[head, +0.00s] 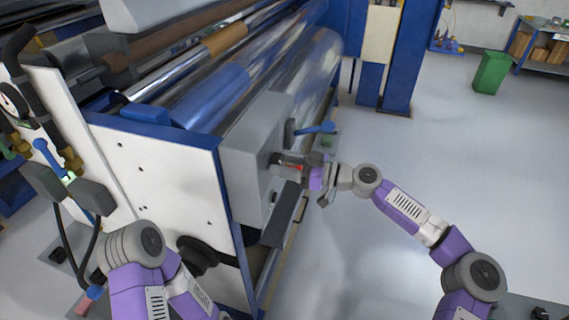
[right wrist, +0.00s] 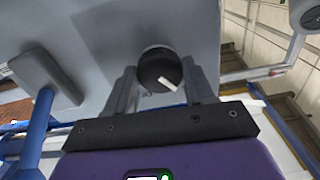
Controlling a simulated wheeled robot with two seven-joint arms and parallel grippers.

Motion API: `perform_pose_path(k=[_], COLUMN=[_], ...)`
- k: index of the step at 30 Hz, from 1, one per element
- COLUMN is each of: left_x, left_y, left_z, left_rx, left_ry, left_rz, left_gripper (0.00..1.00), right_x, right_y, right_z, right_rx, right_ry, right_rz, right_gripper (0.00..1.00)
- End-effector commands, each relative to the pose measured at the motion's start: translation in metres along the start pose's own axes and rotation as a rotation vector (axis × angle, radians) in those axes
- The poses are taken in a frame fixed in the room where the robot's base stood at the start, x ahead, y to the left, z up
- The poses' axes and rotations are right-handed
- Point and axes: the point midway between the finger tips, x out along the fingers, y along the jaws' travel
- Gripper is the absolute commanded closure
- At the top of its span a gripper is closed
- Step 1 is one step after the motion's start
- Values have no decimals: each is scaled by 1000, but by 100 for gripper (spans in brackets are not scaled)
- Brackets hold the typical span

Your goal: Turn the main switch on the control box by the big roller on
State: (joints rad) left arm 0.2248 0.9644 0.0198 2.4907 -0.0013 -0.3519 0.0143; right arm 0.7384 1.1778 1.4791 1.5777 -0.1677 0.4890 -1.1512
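The grey control box (head: 258,150) is fixed at the end of the roller machine, beside the big shiny roller (head: 318,75). Its main switch is a round black knob (right wrist: 158,70) with a white pointer mark angled to the lower right in the right wrist view. My right gripper (head: 283,162) reaches in from the right to the box face. In the right wrist view its two fingers (right wrist: 160,82) stand apart, one on each side of the knob. I cannot tell whether they touch it. My left arm shows at the lower left; its gripper does not show.
A blue lever (head: 316,128) sticks out beside the box, close above my right gripper. The white machine side panel (head: 165,185) stands left of the box. Open grey floor (head: 440,130) lies to the right, with a green bin (head: 491,72) farther back.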

Motion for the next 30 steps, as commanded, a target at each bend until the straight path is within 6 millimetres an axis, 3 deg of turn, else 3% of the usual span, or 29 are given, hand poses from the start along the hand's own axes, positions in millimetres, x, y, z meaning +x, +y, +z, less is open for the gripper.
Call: perform_pose_path(k=[3, 14, 30], left_x=[0, 3, 12], left_y=[0, -1, -4], left_z=[0, 0, 0], left_rx=[0, 0, 0], left_ry=[0, 0, 0], left_rz=[0, 0, 0], left_gripper=[57, 57, 57], right_x=[0, 0, 0], right_y=[0, 0, 0], right_z=[0, 0, 0], right_rx=[0, 72, 526], right_ry=[0, 0, -1], right_rz=[0, 1, 1], right_gripper=[77, 77, 77])
